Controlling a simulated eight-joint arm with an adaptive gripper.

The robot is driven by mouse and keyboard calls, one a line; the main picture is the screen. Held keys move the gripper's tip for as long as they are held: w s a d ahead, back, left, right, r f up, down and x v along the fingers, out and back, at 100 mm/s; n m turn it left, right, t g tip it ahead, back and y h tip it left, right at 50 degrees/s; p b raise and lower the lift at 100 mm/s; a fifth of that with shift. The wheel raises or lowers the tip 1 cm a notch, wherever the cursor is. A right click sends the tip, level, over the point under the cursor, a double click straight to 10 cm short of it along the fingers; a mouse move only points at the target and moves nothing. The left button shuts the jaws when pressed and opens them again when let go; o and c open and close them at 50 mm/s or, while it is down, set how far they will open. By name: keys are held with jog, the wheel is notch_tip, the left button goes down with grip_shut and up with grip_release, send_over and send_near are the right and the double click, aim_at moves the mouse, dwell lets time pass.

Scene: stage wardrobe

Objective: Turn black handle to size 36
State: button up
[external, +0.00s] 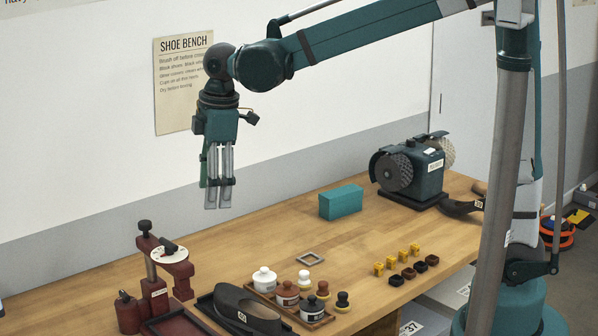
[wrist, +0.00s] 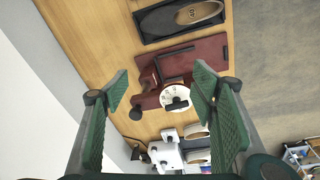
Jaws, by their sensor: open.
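A red shoe-stretcher-like device (external: 152,280) stands on the bench at the lower left of the external view; it also shows mid-frame in the wrist view (wrist: 190,62). A white dial with marks (external: 160,256) sits on its top, also visible in the wrist view (wrist: 167,91). A black handle (external: 168,247) lies across the dial, seen again in the wrist view (wrist: 177,104). The size it points to is too small to read. My gripper (external: 217,206) is open and empty, pointing down, well above the bench. In the wrist view the dial lies between its green fingers (wrist: 160,90).
A dark shoe tagged 40 (external: 262,316) lies in a black tray beside the device. Several polish jars (external: 288,293), yellow and dark blocks (external: 409,272), a teal box (external: 341,202) and a brush grinder (external: 420,176) stand to the right. The bench's back strip is clear.

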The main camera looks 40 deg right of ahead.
aim_at(168, 241)
jog(key=a+n+p, duration=0.1)
jog(key=a, duration=0.3)
jog(key=a+n+p, duration=0.1)
jog(key=a, duration=0.3)
jog(key=a+n+g+p, duration=0.1)
jog(key=a, duration=0.3)
jog(key=shift+w+a+f+n+h+p, duration=0.3)
jog(key=shift+a+n+h, duration=0.1)
jog(key=shift+f, duration=0.1)
jog(key=shift+f, duration=3.8)
jog(key=c, duration=0.9)
